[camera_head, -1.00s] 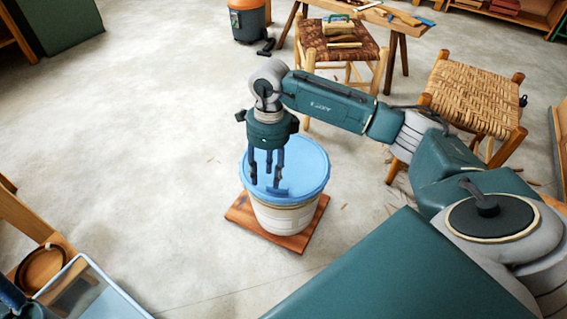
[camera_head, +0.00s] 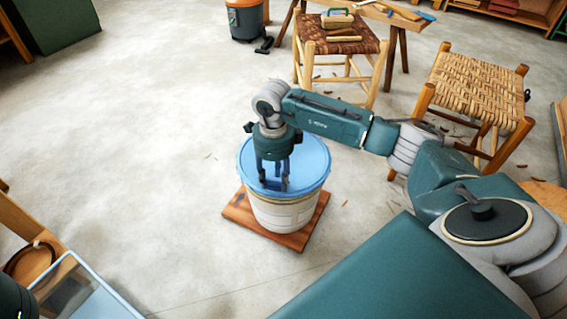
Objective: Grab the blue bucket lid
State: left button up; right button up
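The blue bucket lid (camera_head: 312,163) sits on top of a white bucket (camera_head: 285,215) in the middle of the head view. My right gripper (camera_head: 273,184) points straight down over the left half of the lid, its fingertips at or just above the lid's surface. The fingers look apart. A raised handle on the lid is mostly hidden behind the fingers, so I cannot tell whether they touch it. My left gripper is not in view; only a dark bit of what looks like my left arm shows at the lower left edge.
The bucket stands on a wooden board (camera_head: 239,214) on the concrete floor. A blue-rimmed clear bin (camera_head: 103,305) is at the lower left. Woven stools (camera_head: 478,88) stand at the right and back. An orange-and-black vacuum (camera_head: 245,20) is at the back. Floor left of the bucket is clear.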

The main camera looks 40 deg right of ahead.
jog(key=shift+c, duration=0.3)
grip_shut()
jog(key=shift+r, duration=0.15)
